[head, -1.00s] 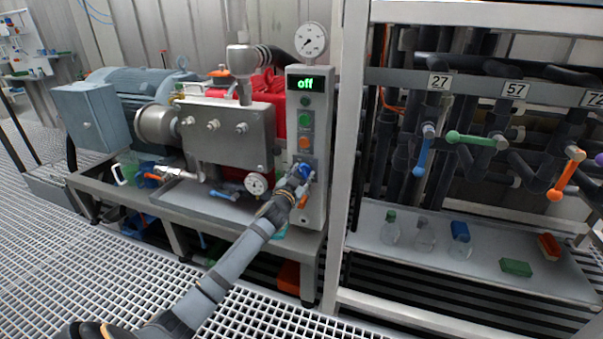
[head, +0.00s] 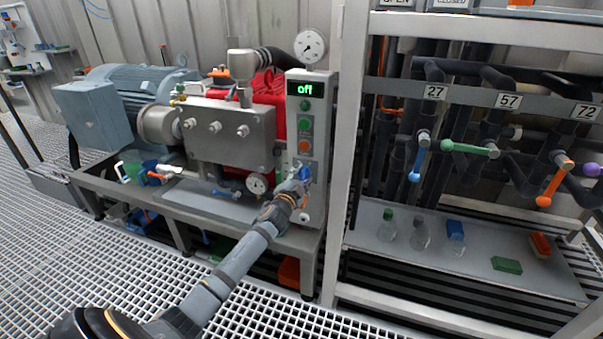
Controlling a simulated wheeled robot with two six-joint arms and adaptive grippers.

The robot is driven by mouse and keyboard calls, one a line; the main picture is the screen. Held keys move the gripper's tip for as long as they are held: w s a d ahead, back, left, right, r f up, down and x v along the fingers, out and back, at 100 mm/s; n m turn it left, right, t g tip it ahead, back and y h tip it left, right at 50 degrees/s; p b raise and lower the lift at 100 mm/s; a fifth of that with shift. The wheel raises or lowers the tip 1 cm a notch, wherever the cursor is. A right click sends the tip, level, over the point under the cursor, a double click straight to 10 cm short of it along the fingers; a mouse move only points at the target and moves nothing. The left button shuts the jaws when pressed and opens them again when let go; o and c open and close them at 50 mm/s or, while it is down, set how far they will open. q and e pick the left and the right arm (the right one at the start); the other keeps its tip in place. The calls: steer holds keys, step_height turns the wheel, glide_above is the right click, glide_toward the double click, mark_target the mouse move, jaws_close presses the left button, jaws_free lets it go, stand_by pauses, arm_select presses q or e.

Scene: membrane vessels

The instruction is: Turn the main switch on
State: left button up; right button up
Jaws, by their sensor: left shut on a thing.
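The grey control box (head: 316,140) stands upright at the right end of the pump bench. Its display (head: 305,89) reads "off" in green. Below it are a green button (head: 305,123) and an orange button (head: 304,146). The main switch (head: 304,172), a blue knob, sits low on the box front, partly hidden by my gripper. My left gripper (head: 298,184) reaches up from below and is shut on the blue knob; its fingertips are hard to make out at this size. My right gripper is out of view.
A pressure gauge (head: 310,46) tops the box, and a smaller one (head: 257,184) is left of my gripper. The steel pump block (head: 226,142) is to the left. A white rack post (head: 346,150) stands close on the right, beside a shelf with bottles (head: 387,226).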

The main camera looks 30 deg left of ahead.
arm_select(q)
steer(key=m+p, duration=0.1)
steer(key=m, duration=0.2)
steer(key=shift+f+m+p, duration=0.1)
steer(key=shift+m+p, duration=0.35)
steer(key=shift+m, duration=0.35)
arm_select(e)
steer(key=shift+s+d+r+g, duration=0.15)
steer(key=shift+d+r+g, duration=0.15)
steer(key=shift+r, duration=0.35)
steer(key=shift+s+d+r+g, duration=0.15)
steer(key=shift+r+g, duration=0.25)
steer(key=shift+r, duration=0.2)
arm_select(q)
steer(key=o, duration=1.2)
steer(key=shift+c, duration=0.2)
steer(key=shift+s, duration=0.15)
steer(key=v, duration=1.1)
steer(key=shift+s, duration=0.35)
steer(key=shift+d, duration=0.1)
